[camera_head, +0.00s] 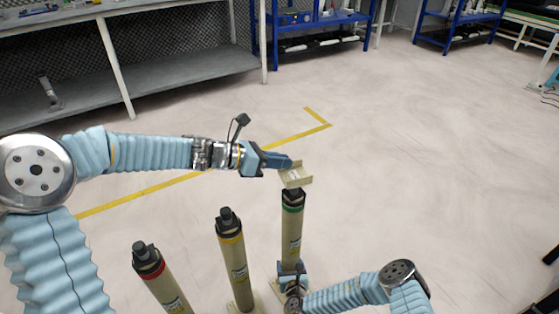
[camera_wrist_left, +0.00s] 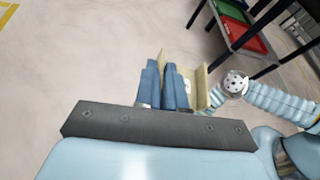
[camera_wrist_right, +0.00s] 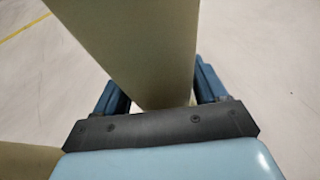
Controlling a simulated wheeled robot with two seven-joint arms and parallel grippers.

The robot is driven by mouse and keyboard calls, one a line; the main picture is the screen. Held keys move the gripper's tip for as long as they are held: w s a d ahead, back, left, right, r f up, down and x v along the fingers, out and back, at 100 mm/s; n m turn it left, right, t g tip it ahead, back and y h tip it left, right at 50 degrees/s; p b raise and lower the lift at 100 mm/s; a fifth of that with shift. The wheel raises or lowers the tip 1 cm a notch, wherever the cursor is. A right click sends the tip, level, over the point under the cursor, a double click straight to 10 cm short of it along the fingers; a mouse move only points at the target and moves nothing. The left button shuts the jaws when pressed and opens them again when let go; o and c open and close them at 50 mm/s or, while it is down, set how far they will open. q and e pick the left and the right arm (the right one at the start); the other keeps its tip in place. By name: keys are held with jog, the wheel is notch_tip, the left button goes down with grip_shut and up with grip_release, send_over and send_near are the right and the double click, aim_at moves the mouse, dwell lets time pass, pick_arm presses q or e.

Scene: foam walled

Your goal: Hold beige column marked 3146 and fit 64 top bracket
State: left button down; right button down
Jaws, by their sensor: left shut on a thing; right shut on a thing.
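The beige column (camera_head: 291,236) with a green band stands upright at the right of a row of columns; I cannot read its number. My right gripper (camera_head: 291,270) is shut on it low down, and the column (camera_wrist_right: 140,45) fills the space between the fingers (camera_wrist_right: 163,95) in the right wrist view. The beige top bracket (camera_head: 296,178) is at the dark top of this column; I cannot tell whether they touch. My left gripper (camera_head: 284,162) is shut on the bracket's edge. The bracket (camera_wrist_left: 200,85) also shows beside the left fingers (camera_wrist_left: 170,85) in the left wrist view.
Two more beige columns stand to the left, one with a yellow band (camera_head: 231,240) and one with a red band (camera_head: 149,268). A grey workbench (camera_head: 180,80) and blue shelving (camera_head: 318,32) stand at the back. The floor to the right is clear.

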pick_arm(q)
jog(key=shift+f, duration=1.45)
jog(key=c, duration=1.1)
grip_release()
jog(key=shift+c, duration=0.2)
jog(key=v, duration=1.2)
jog(key=shift+w+f, duration=0.1)
pick_arm(e)
grip_release()
